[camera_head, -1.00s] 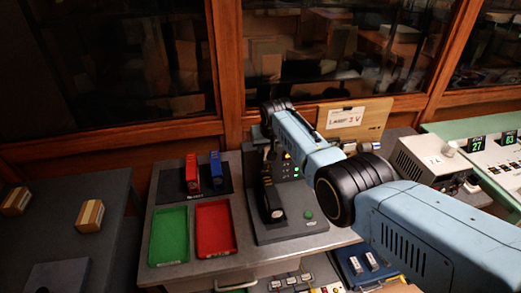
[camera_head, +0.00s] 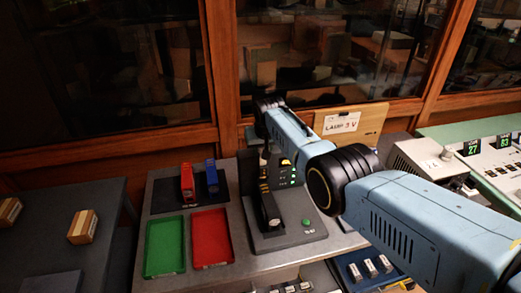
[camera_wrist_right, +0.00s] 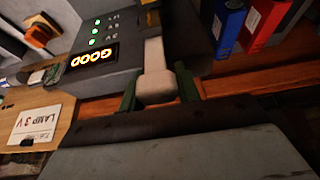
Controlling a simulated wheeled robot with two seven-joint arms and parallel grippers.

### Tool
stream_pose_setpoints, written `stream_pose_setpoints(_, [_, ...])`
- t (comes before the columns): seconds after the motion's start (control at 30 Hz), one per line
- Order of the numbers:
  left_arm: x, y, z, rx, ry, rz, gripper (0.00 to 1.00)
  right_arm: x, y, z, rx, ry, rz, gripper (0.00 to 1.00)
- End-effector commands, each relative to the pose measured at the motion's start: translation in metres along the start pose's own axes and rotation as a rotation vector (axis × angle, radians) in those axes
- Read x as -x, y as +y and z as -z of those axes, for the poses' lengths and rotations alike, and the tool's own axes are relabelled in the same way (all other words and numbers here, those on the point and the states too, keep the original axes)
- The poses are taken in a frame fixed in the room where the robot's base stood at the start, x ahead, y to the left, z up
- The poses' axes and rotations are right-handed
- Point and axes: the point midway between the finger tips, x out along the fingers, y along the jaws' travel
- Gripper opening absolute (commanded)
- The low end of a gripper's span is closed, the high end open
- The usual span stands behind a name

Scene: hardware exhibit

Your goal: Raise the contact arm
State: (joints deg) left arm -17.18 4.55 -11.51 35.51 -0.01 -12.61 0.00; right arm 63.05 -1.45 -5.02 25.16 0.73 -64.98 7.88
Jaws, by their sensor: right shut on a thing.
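The grey test device (camera_head: 285,236) stands on the grey bench, with a black, yellow-marked contact arm (camera_head: 268,205) along its left side. My right arm reaches over the device from the right, and its forearm and wrist hide much of the grip in the head view. In the right wrist view my right gripper (camera_wrist_right: 157,88) has its green fingers closed on the sides of a pale block-shaped handle (camera_wrist_right: 155,82). How the handle joins the contact arm is hard to see. My left gripper is out of view.
Green (camera_head: 165,247) and red (camera_head: 212,238) trays lie left of the device, with red (camera_head: 187,183) and blue (camera_head: 211,175) upright blocks behind them. The "LAMP 3 V" board (camera_head: 341,123) stands behind my arm.

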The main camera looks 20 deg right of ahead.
Motion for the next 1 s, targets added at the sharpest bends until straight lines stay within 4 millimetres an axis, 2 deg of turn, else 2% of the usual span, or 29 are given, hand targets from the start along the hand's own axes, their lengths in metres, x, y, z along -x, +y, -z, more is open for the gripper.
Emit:
stream_pose_setpoints(0.77, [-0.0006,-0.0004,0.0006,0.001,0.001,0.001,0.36,-0.0027,0.0009,-0.0021,-0.001,-0.001,0.0,0.0])
stream_pose_setpoints(0.8, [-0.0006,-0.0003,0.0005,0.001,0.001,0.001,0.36,-0.0027,0.0009,-0.0022,-0.001,-0.001,0.0,0.38])
stream_pose_setpoints(0.93, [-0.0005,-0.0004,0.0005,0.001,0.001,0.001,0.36,-0.0021,0.001,-0.0017,-0.001,-0.001,0.0,0.55])
stream_pose_setpoints(1.0, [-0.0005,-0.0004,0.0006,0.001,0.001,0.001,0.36,-0.0017,0.001,-0.0013,-0.001,-0.001,-0.001,0.55])
